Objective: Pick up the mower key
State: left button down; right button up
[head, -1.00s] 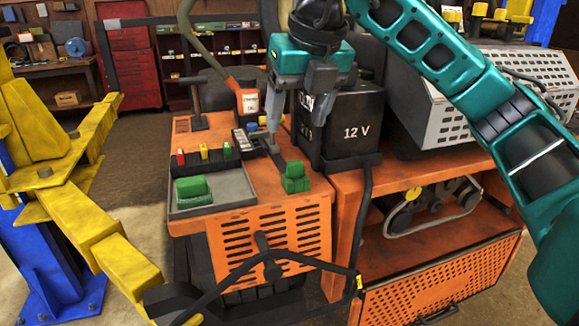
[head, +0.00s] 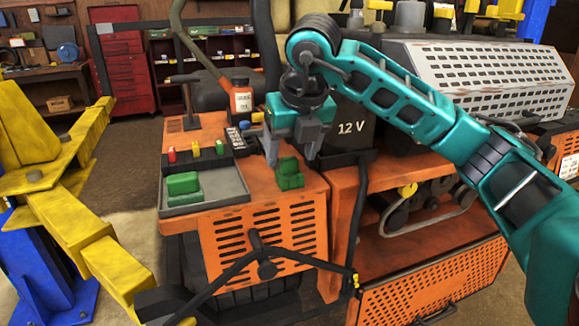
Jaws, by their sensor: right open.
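My right gripper (head: 290,154) is open and points down over the orange mower deck (head: 225,135). Its fingertips are just above and behind a green block-shaped piece (head: 289,174) near the deck's right edge. I cannot tell whether they touch it. I cannot make out the mower key for certain; the gripper hides part of the deck. A second green piece (head: 183,185) lies in a grey tray (head: 225,188) to the left. My left gripper is not in view.
A black 12 V battery (head: 350,130) stands close right of the gripper. Red (head: 171,155), yellow (head: 195,149) and green (head: 219,147) small pieces stand behind the tray. A yellow lift arm (head: 85,235) is at left.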

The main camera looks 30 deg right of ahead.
jog(key=shift+w+f, duration=0.3)
jog(key=shift+f, duration=0.35)
jog(key=shift+c, duration=0.4)
jog(key=c, duration=1)
